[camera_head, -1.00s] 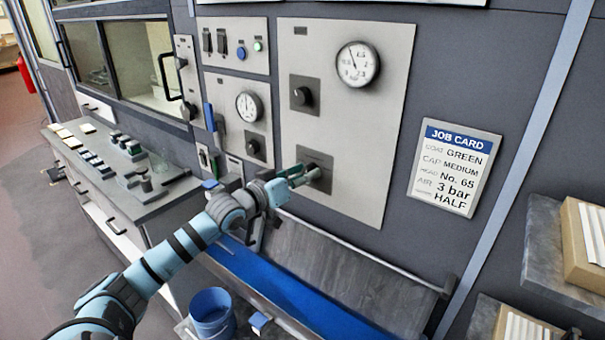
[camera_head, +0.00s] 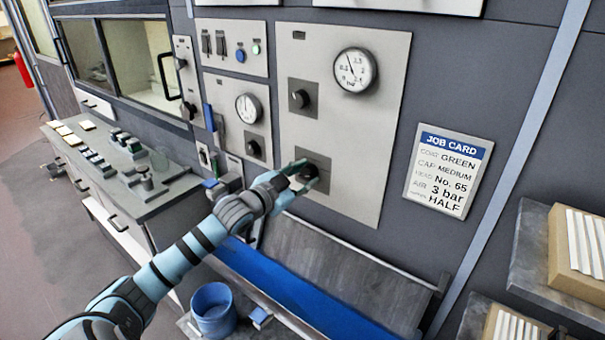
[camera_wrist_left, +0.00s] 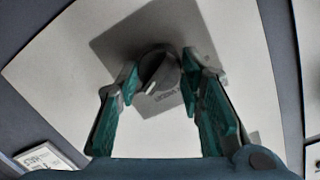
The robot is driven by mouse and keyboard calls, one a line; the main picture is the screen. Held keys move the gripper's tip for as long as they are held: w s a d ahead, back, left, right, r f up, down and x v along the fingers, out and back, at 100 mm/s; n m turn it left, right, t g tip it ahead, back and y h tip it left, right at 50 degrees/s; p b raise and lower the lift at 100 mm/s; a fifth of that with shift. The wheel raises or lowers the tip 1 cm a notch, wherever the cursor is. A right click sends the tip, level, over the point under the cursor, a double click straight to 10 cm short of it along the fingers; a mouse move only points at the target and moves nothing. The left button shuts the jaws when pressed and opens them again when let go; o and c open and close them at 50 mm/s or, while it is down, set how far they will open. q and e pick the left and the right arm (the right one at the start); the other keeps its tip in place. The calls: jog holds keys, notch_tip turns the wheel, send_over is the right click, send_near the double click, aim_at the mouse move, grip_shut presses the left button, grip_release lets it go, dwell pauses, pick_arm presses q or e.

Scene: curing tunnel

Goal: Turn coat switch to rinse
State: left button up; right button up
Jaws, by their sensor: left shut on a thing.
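The switch knob (camera_wrist_left: 157,70) sits on a dark square plate (camera_wrist_left: 112,45) low on the light control panel (camera_head: 345,130). In the left wrist view it is between the green fingers of my left gripper (camera_wrist_left: 157,78), with a pale pointer mark on its face. My left gripper (camera_head: 304,175) is shut on this knob in the head view, and its fingers partly hide it. The lettering by the knob is too small to read. My right gripper is not in view.
An upper knob (camera_head: 299,98) and a round gauge (camera_head: 356,71) are on the same panel. A job card (camera_head: 444,172) hangs to the right. A blue-lined trough (camera_head: 290,292) and a blue bucket (camera_head: 212,309) are below my left arm.

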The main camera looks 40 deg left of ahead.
aim_at(312, 136)
pick_arm(q)
jog(key=shift+m, duration=0.5)
jog(key=o, duration=1.2)
jog(key=shift+f, duration=0.1)
jog(key=shift+c, duration=0.2)
notch_tip(312, 136, up, 10)
jog(key=shift+r, duration=0.1)
